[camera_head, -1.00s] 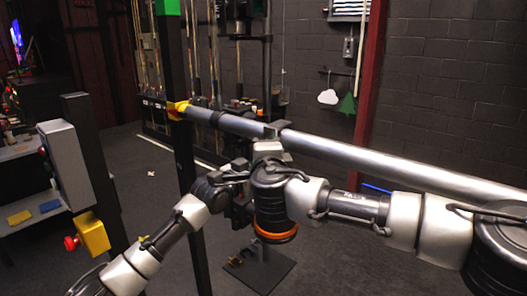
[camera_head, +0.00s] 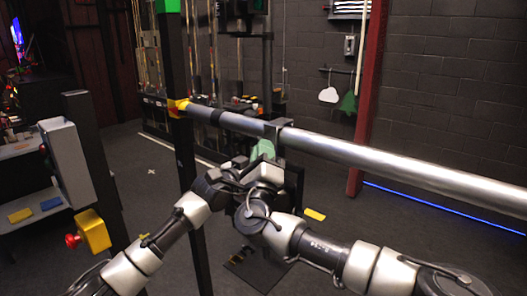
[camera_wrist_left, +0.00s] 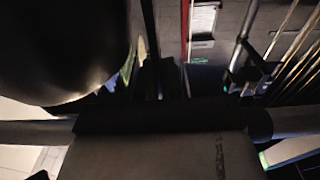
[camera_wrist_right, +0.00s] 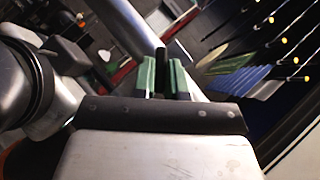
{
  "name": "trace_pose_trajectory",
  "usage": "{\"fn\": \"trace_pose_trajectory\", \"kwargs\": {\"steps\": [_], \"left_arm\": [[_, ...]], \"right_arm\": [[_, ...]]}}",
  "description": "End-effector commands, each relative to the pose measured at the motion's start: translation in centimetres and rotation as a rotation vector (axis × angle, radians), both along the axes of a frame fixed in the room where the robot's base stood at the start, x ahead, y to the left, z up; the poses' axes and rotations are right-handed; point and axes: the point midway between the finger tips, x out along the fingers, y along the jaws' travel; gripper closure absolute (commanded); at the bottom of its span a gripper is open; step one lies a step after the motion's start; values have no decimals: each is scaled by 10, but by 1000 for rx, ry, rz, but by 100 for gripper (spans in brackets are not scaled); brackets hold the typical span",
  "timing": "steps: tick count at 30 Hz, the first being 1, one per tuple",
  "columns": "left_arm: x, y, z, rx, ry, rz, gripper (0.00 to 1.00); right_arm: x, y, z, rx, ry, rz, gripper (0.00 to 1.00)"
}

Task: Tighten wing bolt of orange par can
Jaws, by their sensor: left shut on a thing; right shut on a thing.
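A black clamp (camera_head: 276,130) sits on the long silver pipe. My right gripper (camera_head: 263,150) is just below it, with pale green on its fingers. In the right wrist view, the green-padded fingers (camera_wrist_right: 162,78) are shut on a narrow dark part, which looks like the wing bolt. My left gripper is beside it under the pipe, largely hidden in the head view. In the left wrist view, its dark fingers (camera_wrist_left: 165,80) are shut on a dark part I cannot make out. A large black rounded body (camera_wrist_left: 60,50) fills the upper left there. The orange can is not recognisable behind my arms.
The silver pipe (camera_head: 400,172) runs from a yellow-ended upright (camera_head: 178,107) to the right edge. A grey box with a yellow unit and red button (camera_head: 90,232) stands at left. A dark base plate (camera_head: 258,268) lies on the floor. Open floor lies at right.

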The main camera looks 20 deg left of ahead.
Motion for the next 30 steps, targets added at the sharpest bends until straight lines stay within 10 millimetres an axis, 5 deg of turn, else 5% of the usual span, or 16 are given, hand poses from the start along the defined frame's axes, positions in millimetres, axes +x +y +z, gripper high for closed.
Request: {"fn": "trace_pose_trajectory", "kwargs": {"steps": [27,28,30], "left_arm": [[0,0,0,1,0,-1,100],[0,0,0,1,0,-1,100],[0,0,0,1,0,-1,100]], "right_arm": [[1,0,-3,164,-57,-2,100],[1,0,-3,164,-56,-2,83],[1,1,-3,164,-57,-1,72]]}}
